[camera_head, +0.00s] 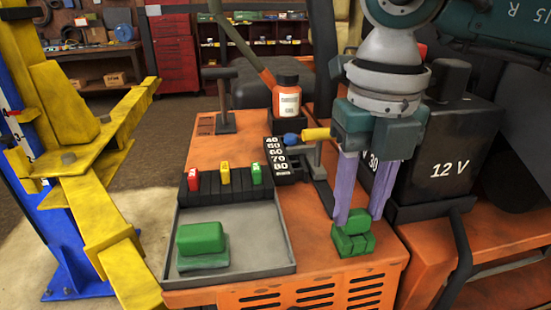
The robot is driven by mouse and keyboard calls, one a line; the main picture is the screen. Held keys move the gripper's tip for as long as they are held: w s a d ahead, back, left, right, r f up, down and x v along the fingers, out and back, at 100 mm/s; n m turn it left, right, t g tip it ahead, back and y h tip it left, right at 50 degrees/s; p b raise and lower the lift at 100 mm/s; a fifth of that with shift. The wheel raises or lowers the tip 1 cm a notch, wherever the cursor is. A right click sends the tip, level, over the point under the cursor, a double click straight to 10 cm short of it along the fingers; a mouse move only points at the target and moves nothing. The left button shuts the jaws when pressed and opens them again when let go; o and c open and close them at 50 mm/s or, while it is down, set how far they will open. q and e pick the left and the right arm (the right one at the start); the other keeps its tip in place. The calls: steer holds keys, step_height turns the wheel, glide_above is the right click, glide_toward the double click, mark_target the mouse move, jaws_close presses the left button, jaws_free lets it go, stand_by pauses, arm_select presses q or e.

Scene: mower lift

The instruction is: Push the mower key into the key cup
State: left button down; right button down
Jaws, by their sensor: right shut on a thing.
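My right gripper (357,219) comes down from the upper right with its two purple fingers pointing at the orange deck (310,262). Its fingertips are shut on a green block (352,243) that shows several parts and sits at or just above the deck. I cannot tell whether the block touches the deck. No piece is clearly recognisable as the mower key, and I cannot make out the key cup. My left gripper is not in view.
A grey tray (245,258) holds another green block (201,240); red, yellow and green pieces stand in a black strip behind it. A numbered black plate (281,160), yellow cylinder (317,134), orange bottle (288,101) and 12 V battery (450,150) stand nearby. A yellow lift arm (110,235) is left.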

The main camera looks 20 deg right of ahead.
steer(key=shift+c, duration=1.9)
jaws_free()
step_height(320, 180, up, 10)
steer(key=b, duration=0.1)
steer(key=shift+b, duration=0.35)
steer(key=shift+s, duration=0.1)
